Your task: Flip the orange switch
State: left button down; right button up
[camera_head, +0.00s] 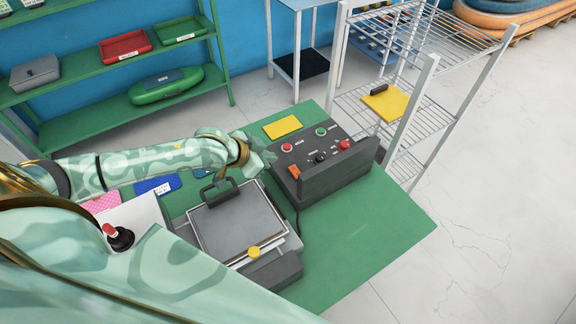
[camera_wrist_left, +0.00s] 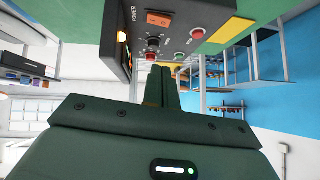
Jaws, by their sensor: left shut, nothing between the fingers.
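The orange switch (camera_head: 294,171) sits at the near left corner of the dark control box (camera_head: 335,178) on the green table. In the left wrist view the orange rocker switch (camera_wrist_left: 158,18) shows near the top, beside the word POWER. My left gripper (camera_head: 268,157) reaches in from the left, just left of the box and a little behind the switch. Its fingers (camera_wrist_left: 166,70) are shut and empty, pointing toward the panel. In the head view they look apart from the switch. My right gripper is not in view.
The panel also holds a black knob (camera_head: 320,157), a green button (camera_head: 321,132) and red buttons (camera_head: 344,145). A grey press (camera_head: 238,222) with a handle stands nearby. A yellow pad (camera_head: 283,127) lies behind the box. The table's front right (camera_head: 370,235) is clear.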

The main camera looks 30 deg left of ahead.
pick_arm(q)
jog(key=b, duration=0.3)
send_over(293, 168)
jog(key=s, duration=0.2)
jog(key=f, duration=0.7)
jog(key=shift+s+f, duration=0.2)
jog(key=shift+w+a+f+b, duration=0.1)
jog(key=shift+f+b, duration=0.05)
jog(key=shift+f, duration=0.5)
jog(key=shift+w+a+f+b, duration=0.1)
jog(key=shift+f+b, duration=0.05)
jog(key=shift+f, duration=0.45)
jog(key=shift+a+f, duration=0.1)
jog(key=shift+f, duration=0.5)
jog(key=shift+s+a+f, duration=0.1)
jog(key=shift+f, duration=0.15)
